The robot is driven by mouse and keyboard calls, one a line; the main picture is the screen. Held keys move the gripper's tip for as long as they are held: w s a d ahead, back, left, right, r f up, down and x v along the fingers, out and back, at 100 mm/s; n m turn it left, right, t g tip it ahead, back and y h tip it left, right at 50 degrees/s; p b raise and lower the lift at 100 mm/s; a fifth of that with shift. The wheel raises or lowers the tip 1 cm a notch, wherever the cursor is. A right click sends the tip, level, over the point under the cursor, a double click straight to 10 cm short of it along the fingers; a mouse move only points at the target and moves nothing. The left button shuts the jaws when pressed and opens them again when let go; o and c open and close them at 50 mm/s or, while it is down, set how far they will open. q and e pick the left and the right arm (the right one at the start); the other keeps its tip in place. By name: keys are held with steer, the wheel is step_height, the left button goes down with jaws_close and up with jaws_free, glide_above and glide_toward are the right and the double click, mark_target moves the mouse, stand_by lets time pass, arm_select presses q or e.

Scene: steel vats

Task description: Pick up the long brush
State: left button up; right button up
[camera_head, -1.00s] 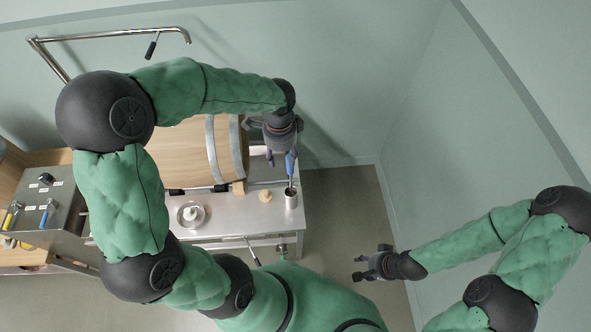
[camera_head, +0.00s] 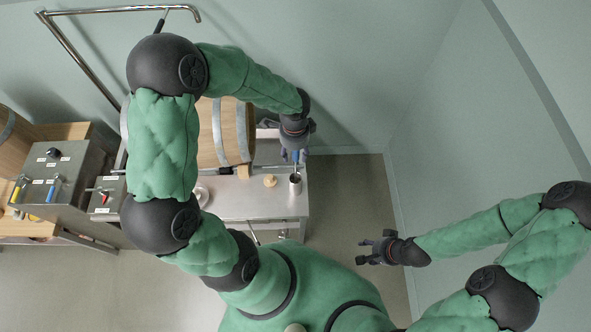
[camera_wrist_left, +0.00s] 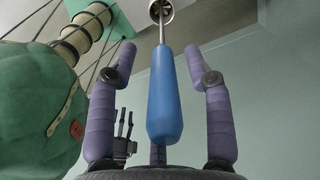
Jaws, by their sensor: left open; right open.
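The long brush has a blue handle (camera_wrist_left: 165,100) and a thin metal shaft, and stands head-down in a steel cup (camera_head: 295,183). In the left wrist view its handle lies between the two spread fingers of my left gripper (camera_wrist_left: 160,85), with space on both sides. The brush head is hidden inside the cup (camera_wrist_left: 160,8). In the head view my left gripper (camera_head: 296,150) is above the cup, and only a bit of blue handle (camera_head: 296,157) shows by its fingers. My right gripper (camera_head: 369,252) is open and empty, over the floor at right.
The cup stands at the right end of a steel bench (camera_head: 255,201). A wooden barrel (camera_head: 222,135) and a small wooden knob (camera_head: 270,181) are left of it. A labelled control box (camera_head: 58,172) is further left. Walls lie behind and at right.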

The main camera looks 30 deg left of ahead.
arm_select(q)
steer(key=shift+w+f, duration=0.2)
steer(key=shift+f, duration=0.75)
steer(key=shift+s, duration=0.1)
jaws_close()
steer(key=shift+r, duration=0.15)
